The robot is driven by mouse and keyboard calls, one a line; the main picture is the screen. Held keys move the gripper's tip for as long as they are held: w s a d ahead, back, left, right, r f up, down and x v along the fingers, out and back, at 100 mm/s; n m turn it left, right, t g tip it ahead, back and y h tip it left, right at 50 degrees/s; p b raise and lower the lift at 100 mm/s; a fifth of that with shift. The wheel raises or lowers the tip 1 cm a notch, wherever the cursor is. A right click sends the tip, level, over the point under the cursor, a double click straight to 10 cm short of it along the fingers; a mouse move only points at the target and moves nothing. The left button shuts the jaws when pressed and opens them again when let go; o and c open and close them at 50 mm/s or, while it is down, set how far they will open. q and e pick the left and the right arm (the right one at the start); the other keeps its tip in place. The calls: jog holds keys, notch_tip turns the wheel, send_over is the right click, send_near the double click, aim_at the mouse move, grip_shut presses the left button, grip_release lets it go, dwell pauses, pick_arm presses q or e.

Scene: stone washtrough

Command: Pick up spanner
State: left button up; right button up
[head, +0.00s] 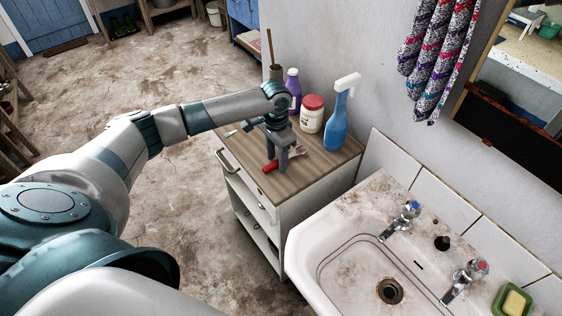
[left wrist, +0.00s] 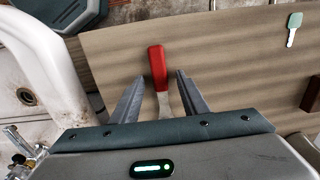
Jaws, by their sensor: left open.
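My left gripper (head: 281,160) is open, pointing down over the wooden top of the white cabinet. A red-handled tool (head: 270,166) lies on that top at the fingers. In the left wrist view, the fingers (left wrist: 161,78) stand on either side of this tool (left wrist: 157,66), apart from it. Its metal part widens toward the gripper and its end is hidden by the gripper body. It looks more like a scraper than a spanner; I cannot make out a clear spanner. A small teal-headed item (left wrist: 294,22) lies farther off on the top. My right gripper is not in view.
A blue spray bottle (head: 336,122), a white jar with a red lid (head: 312,116) and a purple bottle (head: 293,88) stand behind the gripper, near the wall. The stained sink (head: 335,250) adjoins the cabinet (head: 320,192).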

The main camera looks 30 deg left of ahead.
pick_arm(q)
jog(key=shift+c, duration=0.6)
grip_shut()
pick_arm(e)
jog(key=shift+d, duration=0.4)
pick_arm(q)
jog(key=shift+r, duration=0.1)
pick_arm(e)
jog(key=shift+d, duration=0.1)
